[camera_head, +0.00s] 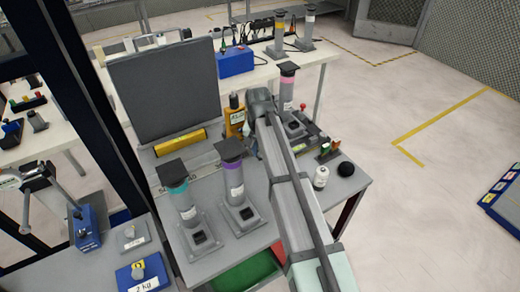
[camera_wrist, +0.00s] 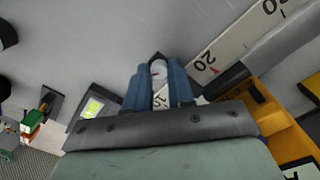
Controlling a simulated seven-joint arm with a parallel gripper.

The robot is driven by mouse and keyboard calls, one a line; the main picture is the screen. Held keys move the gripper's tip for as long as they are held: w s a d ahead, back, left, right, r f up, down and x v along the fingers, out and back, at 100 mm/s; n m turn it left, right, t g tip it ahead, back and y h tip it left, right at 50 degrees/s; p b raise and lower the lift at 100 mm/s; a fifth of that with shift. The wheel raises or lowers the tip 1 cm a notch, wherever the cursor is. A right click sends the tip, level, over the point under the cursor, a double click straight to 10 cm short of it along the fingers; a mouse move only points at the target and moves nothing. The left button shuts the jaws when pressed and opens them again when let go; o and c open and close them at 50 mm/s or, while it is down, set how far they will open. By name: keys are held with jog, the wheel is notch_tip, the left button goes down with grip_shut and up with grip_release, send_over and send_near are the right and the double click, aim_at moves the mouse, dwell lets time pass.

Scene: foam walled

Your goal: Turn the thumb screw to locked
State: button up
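In the wrist view, my gripper (camera_wrist: 159,80) has two blue fingers with a narrow gap between them. A small round pale knob (camera_wrist: 158,70) with a dark surround sits at the fingertips, in line with the gap; it looks like the thumb screw. Whether the fingers press on it, I cannot tell. In the head view my arm reaches over the grey bench and hides the thumb screw.
A yellow-orange device (camera_head: 236,120) stands close to my gripper; the wrist view shows a yellow-orange body (camera_wrist: 278,125) at right. Capped tube stands (camera_head: 237,185) are on the bench (camera_head: 215,262) at left. A white bottle (camera_head: 321,178) and black ball (camera_head: 346,169) are at right.

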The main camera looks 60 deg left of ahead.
aim_at(259, 153)
jog(key=o, duration=0.4)
jog(key=shift+c, duration=0.2)
notch_tip(259, 153, up, 14)
jog(key=shift+s, duration=0.15)
dwell(0.3)
jog(key=shift+f, duration=0.15)
dwell(0.4)
